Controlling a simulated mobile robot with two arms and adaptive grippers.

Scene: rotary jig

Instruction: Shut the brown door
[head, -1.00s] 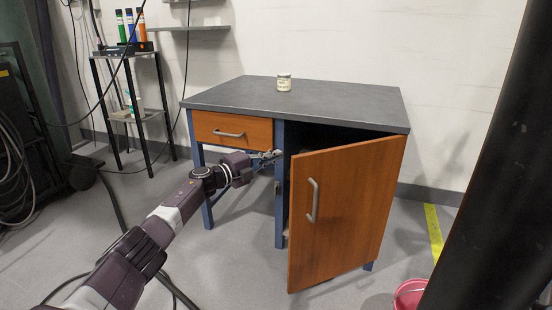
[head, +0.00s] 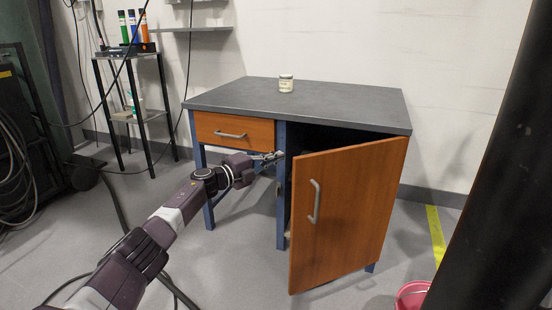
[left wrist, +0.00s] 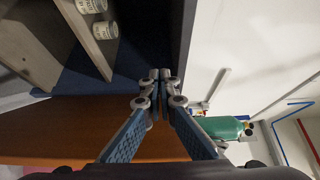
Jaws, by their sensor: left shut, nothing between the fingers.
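The brown door (head: 350,215) of the blue-framed desk cabinet stands ajar, hinged on its right side. Its grey bar handle (head: 314,201) is on the left part of its outer face. My left gripper (head: 279,155) is shut and empty, close to the blue post (head: 281,195) at the left of the cabinet opening. It is left of the door's free edge and apart from the handle. In the left wrist view the closed fingertips (left wrist: 158,76) show in front of the blue cabinet inside, with a brown panel (left wrist: 60,125) below them. My right gripper is out of view.
A jar (head: 286,83) stands on the grey desktop (head: 240,95). A closed brown drawer (head: 225,130) is left of the opening. Jars (left wrist: 105,30) show on a shelf inside the cabinet. A pink bucket (head: 411,295) stands at lower right. Floor before the door is clear.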

